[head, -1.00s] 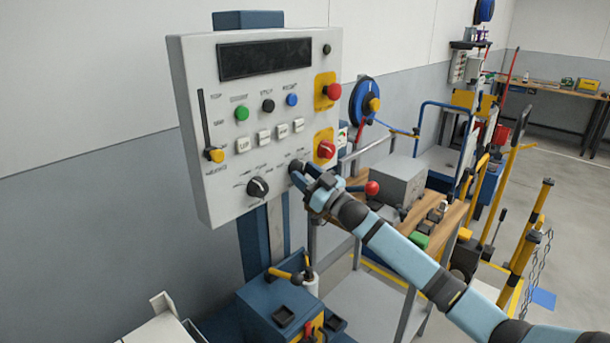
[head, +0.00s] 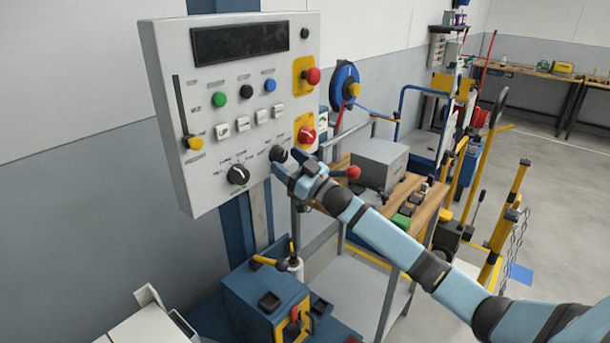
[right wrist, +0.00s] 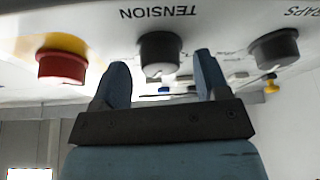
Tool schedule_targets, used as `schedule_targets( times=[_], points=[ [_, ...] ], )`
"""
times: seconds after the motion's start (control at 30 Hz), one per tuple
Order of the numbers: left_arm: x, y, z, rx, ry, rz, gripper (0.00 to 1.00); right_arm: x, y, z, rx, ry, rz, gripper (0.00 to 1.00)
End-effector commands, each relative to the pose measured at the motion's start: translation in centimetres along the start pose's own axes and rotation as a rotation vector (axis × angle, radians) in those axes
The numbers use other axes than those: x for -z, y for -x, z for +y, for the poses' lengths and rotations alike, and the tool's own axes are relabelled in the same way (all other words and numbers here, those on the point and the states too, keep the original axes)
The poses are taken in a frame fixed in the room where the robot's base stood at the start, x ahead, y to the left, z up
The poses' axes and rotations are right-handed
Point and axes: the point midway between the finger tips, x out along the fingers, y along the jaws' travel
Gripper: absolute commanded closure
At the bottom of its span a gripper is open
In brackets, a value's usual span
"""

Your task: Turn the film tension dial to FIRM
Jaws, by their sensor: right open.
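The film tension dial is a dark round knob (head: 278,154) low on the right of the grey control panel (head: 190,75). In the right wrist view it (right wrist: 160,50) sits by the upside-down word TENSION, with a pale mark on its face. My right gripper (head: 287,164) is open in front of it. In the right wrist view the two fingers (right wrist: 160,72) stand to either side of the dial, with gaps showing; I cannot tell how far they reach over it. The dial's position words are too small to read. My left gripper is not in view.
A second dark dial, WRAPS (right wrist: 272,47), is left of the tension dial in the head view (head: 238,174). A red knob on a yellow plate (head: 306,134) is close above right. A slider (head: 193,143) and several buttons share the panel. A blue machine (head: 265,305) stands below.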

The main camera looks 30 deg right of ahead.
Motion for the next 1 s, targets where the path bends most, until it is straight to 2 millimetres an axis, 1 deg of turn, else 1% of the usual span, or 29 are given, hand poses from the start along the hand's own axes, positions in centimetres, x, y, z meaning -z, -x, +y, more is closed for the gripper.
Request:
schedule_targets(
  times=[0.17, 0.3, 0.5, 0.6, 0.7, 0.83, 1.0],
  points=[
    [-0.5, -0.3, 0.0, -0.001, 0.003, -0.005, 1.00, -0.3, 3.5, 0.0, 0.000, 0.002, -0.004, 0.32],
    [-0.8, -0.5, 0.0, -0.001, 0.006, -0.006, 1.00, -0.3, 6.8, -0.1, 0.001, 0.000, -0.004, 0.32],
    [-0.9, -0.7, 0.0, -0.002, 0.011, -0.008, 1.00, -0.2, 10.6, -0.1, 0.001, 0.001, -0.004, 0.32],
    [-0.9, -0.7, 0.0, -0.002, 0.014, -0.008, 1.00, -0.1, 11.9, 0.0, 0.001, 0.001, -0.002, 0.32],
    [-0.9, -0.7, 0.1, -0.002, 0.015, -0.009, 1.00, -0.1, 12.7, 0.0, 0.001, 0.001, -0.001, 0.32],
    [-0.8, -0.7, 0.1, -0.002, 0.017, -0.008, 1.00, 0.0, 13.0, 0.0, 0.000, 0.001, 0.000, 0.32],
    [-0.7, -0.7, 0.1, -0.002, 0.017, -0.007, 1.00, 0.1, 13.0, 0.0, 0.000, 0.001, 0.000, 0.32]
  ],
)
